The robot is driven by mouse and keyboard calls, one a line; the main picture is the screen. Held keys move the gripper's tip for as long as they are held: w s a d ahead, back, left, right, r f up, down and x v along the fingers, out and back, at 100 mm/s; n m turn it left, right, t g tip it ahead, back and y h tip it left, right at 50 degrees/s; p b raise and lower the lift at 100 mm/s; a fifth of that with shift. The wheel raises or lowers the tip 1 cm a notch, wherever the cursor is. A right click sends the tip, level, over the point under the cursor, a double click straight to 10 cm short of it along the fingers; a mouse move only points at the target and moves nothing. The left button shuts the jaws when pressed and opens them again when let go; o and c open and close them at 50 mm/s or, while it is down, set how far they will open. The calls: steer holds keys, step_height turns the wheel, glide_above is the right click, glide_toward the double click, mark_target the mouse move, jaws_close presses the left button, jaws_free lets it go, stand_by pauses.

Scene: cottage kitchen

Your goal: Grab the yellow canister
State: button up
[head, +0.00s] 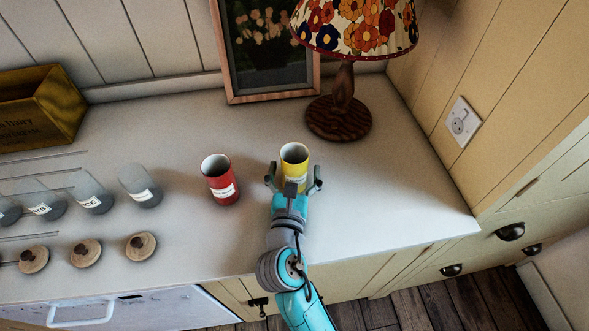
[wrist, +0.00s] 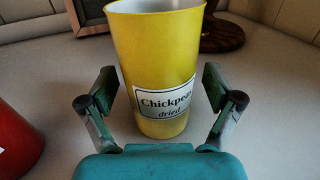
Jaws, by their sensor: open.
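The yellow canister (head: 294,156) stands upright on the countertop, open at the top. In the wrist view the yellow canister (wrist: 155,60) carries a white label that reads "Chickpeas dried". My gripper (head: 293,181) is open at the near side of the canister. In the wrist view my gripper (wrist: 158,90) has one finger to the left and one to the right of the canister, with a gap visible on each side. In the head view the wrist hides the canister's lower front.
A red canister (head: 220,179) stands close to the left; it also shows in the wrist view (wrist: 14,145). A floral lamp (head: 340,108) and a picture frame (head: 232,70) are behind. Glass jars (head: 90,192) and wooden lids (head: 86,253) are left. The counter to the right (head: 400,190) is clear.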

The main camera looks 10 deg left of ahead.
steer(key=c, duration=1.4)
steer(key=shift+r, duration=0.1)
